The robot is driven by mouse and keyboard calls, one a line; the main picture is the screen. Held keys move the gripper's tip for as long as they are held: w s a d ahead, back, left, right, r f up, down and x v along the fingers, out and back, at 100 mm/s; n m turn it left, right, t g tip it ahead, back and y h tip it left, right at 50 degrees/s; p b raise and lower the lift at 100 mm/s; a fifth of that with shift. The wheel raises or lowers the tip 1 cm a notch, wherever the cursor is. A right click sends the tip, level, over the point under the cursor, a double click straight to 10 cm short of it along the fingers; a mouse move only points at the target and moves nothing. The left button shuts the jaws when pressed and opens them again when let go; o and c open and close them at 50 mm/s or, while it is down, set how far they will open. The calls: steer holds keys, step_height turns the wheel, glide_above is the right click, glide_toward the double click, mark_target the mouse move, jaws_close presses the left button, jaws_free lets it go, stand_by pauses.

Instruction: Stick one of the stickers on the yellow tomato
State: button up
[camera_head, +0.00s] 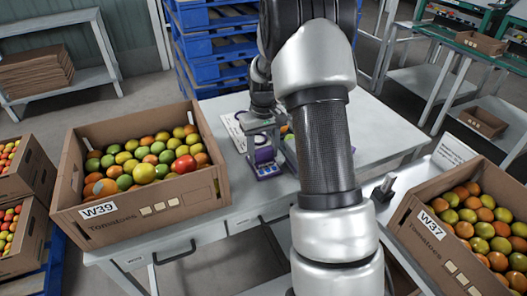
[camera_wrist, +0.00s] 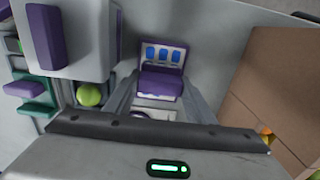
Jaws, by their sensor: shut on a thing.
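My gripper (camera_head: 264,146) is low over the grey table, shut on a purple block (camera_wrist: 161,83). A light plate (camera_wrist: 164,55) with several blue patches, perhaps the stickers, adjoins the block; it also shows in the head view (camera_head: 268,170). In the wrist view, the fingers come in from both sides of the block near my gripper (camera_wrist: 160,100). A yellow-green tomato (camera_wrist: 89,95) sits left of the gripper, beside a larger grey and purple device (camera_wrist: 65,40). In the head view my arm hides most of that area.
A cardboard crate marked W39 (camera_head: 140,219) with mixed tomatoes stands close left of my gripper. Another crate marked W37 (camera_head: 423,240) is at the right. A white sheet (camera_head: 233,130) lies behind the gripper. The table right of my arm (camera_head: 385,125) is mostly clear.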

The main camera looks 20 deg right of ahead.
steer(key=shift+f, duration=0.1)
steer(key=shift+r+p, duration=2.65)
steer(key=shift+r, duration=0.95)
steer(key=shift+f, duration=0.1)
